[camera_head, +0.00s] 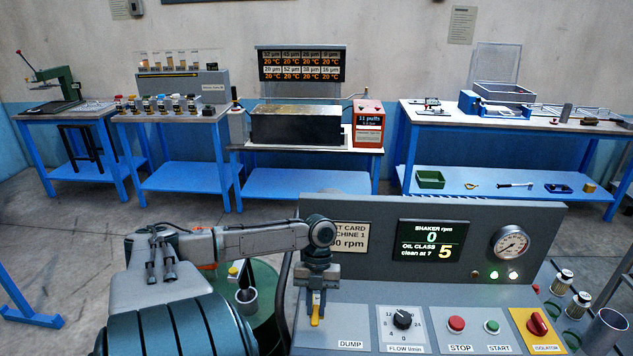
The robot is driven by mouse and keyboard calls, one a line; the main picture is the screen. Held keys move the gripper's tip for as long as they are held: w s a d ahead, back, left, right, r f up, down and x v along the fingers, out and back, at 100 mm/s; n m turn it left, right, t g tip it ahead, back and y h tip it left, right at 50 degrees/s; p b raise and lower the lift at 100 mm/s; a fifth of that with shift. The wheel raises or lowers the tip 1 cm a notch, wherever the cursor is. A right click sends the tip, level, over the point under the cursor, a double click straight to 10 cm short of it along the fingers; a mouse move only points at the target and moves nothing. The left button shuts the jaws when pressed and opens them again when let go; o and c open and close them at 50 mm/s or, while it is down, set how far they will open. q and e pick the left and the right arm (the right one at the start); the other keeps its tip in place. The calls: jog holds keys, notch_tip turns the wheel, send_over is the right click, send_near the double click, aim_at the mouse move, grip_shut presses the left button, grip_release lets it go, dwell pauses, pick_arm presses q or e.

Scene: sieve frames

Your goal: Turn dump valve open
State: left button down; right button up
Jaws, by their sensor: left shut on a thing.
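The dump valve's yellow handle (315,319) shows at the left end of the grey control panel, beside the white DUMP label (350,344). My left gripper (316,298) reaches over the panel from the left and points down. It is shut on the handle, and its fingers hide the upper part of it. The valve body is hidden, so I cannot tell how far the handle is turned. My right gripper is not in view.
The panel carries a flow knob (402,319), a red stop button (456,323), a green start button (492,326) and a red isolator (538,323). A display (431,246) reads shaker 0 rpm. Metal-topped containers (578,305) stand at right. Blue benches line the back wall.

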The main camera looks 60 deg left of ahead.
aim_at(315, 308)
pick_arm(q)
jog(key=c, duration=1.3)
grip_release()
jog(key=shift+r, duration=0.1)
jog(key=shift+a+r, duration=0.1)
jog(key=shift+r, duration=0.65)
notch_tip(315, 308, up, 2)
jog(key=shift+r, duration=0.15)
jog(key=shift+s+d+r+p, duration=0.2)
jog(key=shift+s+d+p, duration=0.3)
jog(key=shift+s+d, duration=1.4)
jog(key=shift+s+d+r+p, duration=0.2)
jog(key=shift+s+d+p, duration=0.25)
jog(key=shift+s+d, duration=1.4)
jog(key=shift+s+d+r+p, duration=0.2)
jog(key=shift+s+d+p, duration=0.5)
jog(key=shift+d, duration=2.15)
jog(key=shift+s, duration=0.15)
